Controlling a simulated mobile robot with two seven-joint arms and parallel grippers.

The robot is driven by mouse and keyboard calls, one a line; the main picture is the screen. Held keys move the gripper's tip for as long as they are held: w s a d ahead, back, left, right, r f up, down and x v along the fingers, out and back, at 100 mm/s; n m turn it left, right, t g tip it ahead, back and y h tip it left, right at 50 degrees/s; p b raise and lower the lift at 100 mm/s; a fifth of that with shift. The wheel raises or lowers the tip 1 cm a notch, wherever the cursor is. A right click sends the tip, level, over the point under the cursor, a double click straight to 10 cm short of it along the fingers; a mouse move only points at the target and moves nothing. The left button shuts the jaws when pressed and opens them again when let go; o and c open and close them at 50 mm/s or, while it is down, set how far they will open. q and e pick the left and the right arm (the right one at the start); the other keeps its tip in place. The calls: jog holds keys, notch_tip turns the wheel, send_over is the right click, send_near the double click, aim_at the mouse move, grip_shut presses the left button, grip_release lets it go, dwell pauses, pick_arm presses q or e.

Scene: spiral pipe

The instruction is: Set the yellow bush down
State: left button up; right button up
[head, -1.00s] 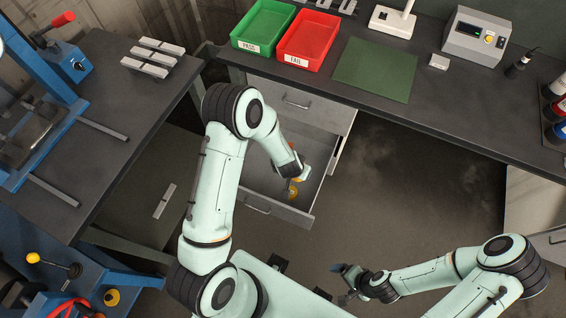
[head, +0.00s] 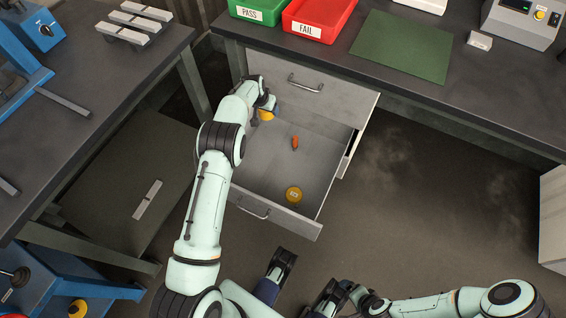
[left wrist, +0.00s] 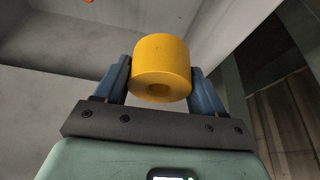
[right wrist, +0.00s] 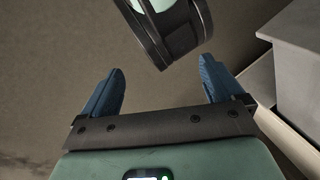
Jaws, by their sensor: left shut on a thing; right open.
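The yellow bush (left wrist: 161,68) is a short thick cylinder with a hole in its end. It sits between the blue fingers of my left gripper (left wrist: 163,85), which is shut on it. In the head view, my left gripper (head: 264,108) is at the back left of the open grey drawer (head: 262,168), with part of the bush (head: 267,115) showing below it. I cannot tell whether the bush touches the drawer floor. My right gripper (right wrist: 162,90) is open and empty, low over the floor away from the drawer.
A small orange part (head: 295,143) lies in the drawer, and a round yellow piece (head: 293,194) is near its front right. The bench above holds a green PASS tray (head: 262,8), a red FAIL tray (head: 318,20) and a green mat (head: 402,45).

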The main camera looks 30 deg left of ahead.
pick_arm(q)
notch_tip(320, 180, down, 14)
jog(key=b, duration=0.3)
jog(key=shift+w+f, duration=0.1)
jog(key=shift+f, duration=0.85)
notch_tip(320, 180, down, 4)
jog(key=shift+r+b, duration=0.25)
jog(key=shift+b, duration=0.6)
pick_arm(e)
jog(key=w+d+f+t+h, duration=0.1)
jog(key=w+d+f, duration=0.2)
jog(key=f, duration=0.3)
jog(key=shift+d+m, duration=0.15)
jog(key=shift+m, duration=0.15)
jog(key=shift+f, duration=0.15)
pick_arm(q)
jog(key=o, duration=1.6)
jog(key=shift+f, duration=0.15)
pick_arm(e)
jog(key=shift+s+f, duration=0.1)
